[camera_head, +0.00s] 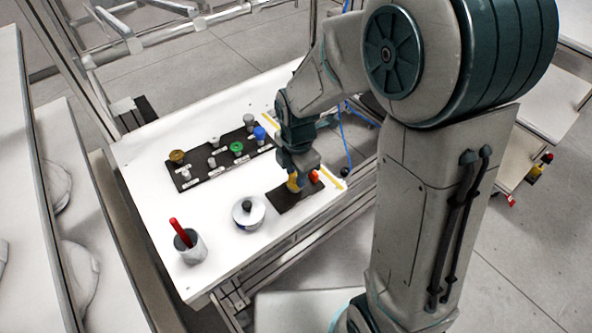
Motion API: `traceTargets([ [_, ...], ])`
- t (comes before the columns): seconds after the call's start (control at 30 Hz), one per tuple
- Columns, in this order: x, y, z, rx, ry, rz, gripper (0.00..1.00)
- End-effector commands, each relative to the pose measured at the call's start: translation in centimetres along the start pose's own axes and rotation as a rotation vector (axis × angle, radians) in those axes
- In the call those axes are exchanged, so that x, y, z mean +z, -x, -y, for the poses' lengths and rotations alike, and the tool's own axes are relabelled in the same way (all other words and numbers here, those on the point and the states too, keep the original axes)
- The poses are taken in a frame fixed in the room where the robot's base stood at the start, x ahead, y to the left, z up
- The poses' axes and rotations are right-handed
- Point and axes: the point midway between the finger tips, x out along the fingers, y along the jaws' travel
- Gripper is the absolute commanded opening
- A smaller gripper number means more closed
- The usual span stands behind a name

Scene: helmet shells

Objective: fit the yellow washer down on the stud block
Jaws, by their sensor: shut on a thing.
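My gripper (294,174) points down over a small dark mat (285,202) at the right of the white table. It is shut on a small yellow thing (293,184), which looks like the yellow washer; the fingers hide part of it. I cannot tell whether it touches the mat. A long black board (208,178) with several short grey posts and white labels lies to the left and farther back; it looks like the stud block. A gold-brown piece (177,157), a green ring (237,148) and a blue cap (260,132) sit on it.
An orange-red piece (314,176) is on the mat, close right of my gripper. A white round container with a black knob (247,209) and a grey cup with a red stick (189,246) stand at the front. White table (145,200) is clear at left.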

Motion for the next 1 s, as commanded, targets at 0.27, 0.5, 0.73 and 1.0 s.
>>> traceTargets([
  [0.27,0.0,-0.8,0.0,-0.001,0.0,0.0,0.08],
  [0.5,0.0,-1.4,0.1,-0.001,0.0,0.0,0.08],
  [0.73,0.0,-1.1,0.1,-0.001,0.0,0.0,0.08],
  [1.0,0.0,0.0,0.0,0.001,-0.001,0.0,0.08],
])
